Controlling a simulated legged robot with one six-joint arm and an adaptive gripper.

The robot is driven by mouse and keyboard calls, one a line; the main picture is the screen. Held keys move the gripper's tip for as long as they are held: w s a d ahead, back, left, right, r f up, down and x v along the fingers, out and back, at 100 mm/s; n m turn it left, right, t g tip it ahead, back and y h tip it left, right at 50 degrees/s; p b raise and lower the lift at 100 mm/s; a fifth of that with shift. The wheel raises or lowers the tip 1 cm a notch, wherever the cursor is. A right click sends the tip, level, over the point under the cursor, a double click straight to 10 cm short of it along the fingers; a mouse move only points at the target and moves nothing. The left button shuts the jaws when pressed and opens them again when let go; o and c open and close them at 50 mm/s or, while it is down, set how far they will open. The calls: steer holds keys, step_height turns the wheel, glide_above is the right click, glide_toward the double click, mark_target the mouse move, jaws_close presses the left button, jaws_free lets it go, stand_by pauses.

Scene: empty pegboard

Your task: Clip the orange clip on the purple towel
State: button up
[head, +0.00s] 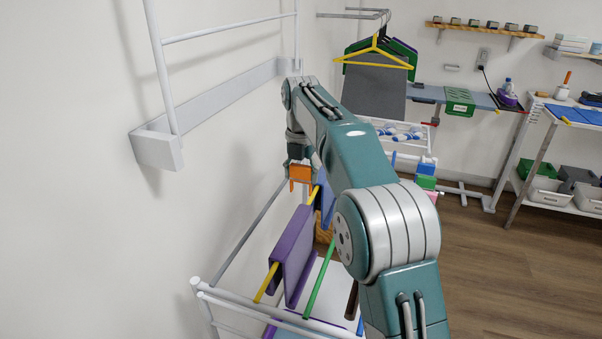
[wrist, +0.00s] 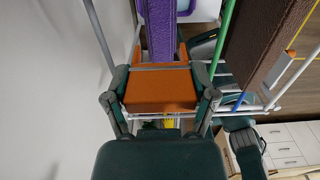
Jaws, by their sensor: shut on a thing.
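The orange clip (head: 300,173) is held in my gripper (head: 300,163), beyond and above the purple towel (head: 291,250). The towel hangs folded over a yellow bar (head: 266,284) of the white drying rack. In the wrist view the orange clip (wrist: 160,91) fills the space between the fingers of my gripper (wrist: 161,84). The clip's two prongs point at the purple towel (wrist: 161,32), one to each side of its near end. I cannot tell from these views whether the prongs overlap the towel in depth.
A green bar (head: 320,280) runs to the right of the towel. A brown towel (wrist: 280,40) hangs at the right in the wrist view. The white wall (head: 80,200) is close on the left. Hangers (head: 375,55) and a workbench (head: 550,115) stand farther back.

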glide_above(301, 213)
steer(key=shift+w+f, duration=0.15)
steer(key=shift+f, duration=2.65)
steer(key=shift+d+f, duration=0.1)
steer(key=shift+f, duration=1.9)
steer(key=o, duration=1.1)
step_height(301, 213, up, 11)
steer(key=shift+r, duration=0.45)
